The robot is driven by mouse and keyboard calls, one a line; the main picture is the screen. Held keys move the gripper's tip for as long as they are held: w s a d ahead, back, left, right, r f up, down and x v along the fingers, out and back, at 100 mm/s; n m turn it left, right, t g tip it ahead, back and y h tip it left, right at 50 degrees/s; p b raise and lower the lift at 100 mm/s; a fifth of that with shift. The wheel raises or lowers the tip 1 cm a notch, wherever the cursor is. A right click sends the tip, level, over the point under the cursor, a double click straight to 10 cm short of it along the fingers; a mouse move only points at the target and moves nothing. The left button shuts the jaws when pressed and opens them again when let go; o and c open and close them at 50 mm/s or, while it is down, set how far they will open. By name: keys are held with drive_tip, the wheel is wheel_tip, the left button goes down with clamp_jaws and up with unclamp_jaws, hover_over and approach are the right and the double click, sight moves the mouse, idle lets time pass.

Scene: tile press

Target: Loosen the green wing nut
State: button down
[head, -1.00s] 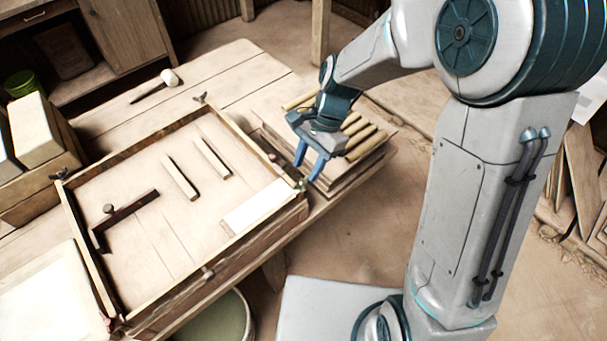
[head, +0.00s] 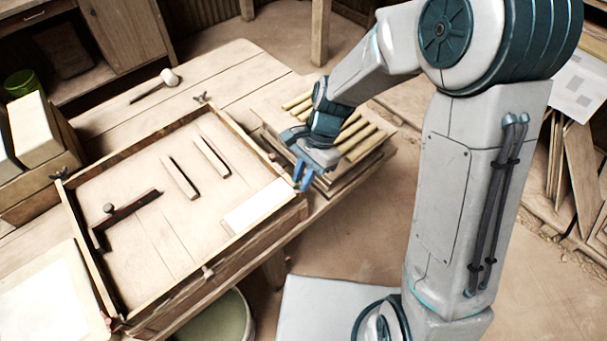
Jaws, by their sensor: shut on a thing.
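The green wing nut (head: 297,184) sits at the right corner of the wooden frame (head: 276,223). Only a small bit of green shows beside the blue fingers. My gripper (head: 303,178) points down at this corner, its fingers close together and shut on the wing nut. The fingers hide most of the nut, so its turn angle cannot be told.
Dark wing nuts sit at the frame's far corner (head: 202,98) and left corner (head: 62,174). Inside the frame lie a white tile (head: 258,205), wooden strips (head: 180,178) and a dark L-shaped piece (head: 127,208). A mallet (head: 168,77) lies behind. A stack with rods (head: 362,148) stands right of the frame.

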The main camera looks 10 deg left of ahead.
drive_tip(key=n, duration=0.2)
drive_tip(key=n+h, duration=0.1)
drive_tip(key=n, duration=0.1)
drive_tip(key=shift+w+a+n+g+h+p, duration=0.1)
drive_tip(key=shift+a+n+g+h+p, duration=0.1)
drive_tip(key=shift+n+g+h+p, duration=0.15)
drive_tip(key=n, duration=0.2)
drive_tip(key=n+h, duration=0.1)
drive_tip(key=n, duration=0.1)
drive_tip(key=shift+a+n+h, duration=0.15)
drive_tip(key=shift+n+h, duration=0.1)
drive_tip(key=n+h, duration=0.1)
drive_tip(key=n, duration=0.3)
drive_tip(key=shift+a+n+h, duration=0.15)
drive_tip(key=shift+n+h, duration=0.15)
drive_tip(key=shift+h, duration=0.1)
drive_tip(key=shift+a+n+t+h, duration=0.1)
drive_tip(key=shift+n+t+h, duration=0.25)
drive_tip(key=shift+n, duration=0.65)
drive_tip(key=shift+n+t+h, duration=0.25)
drive_tip(key=shift+n+t, duration=0.05)
drive_tip(key=shift+n, duration=0.7)
drive_tip(key=c, duration=1.4)
unclamp_jaws()
drive_tip(key=shift+o, duration=0.2)
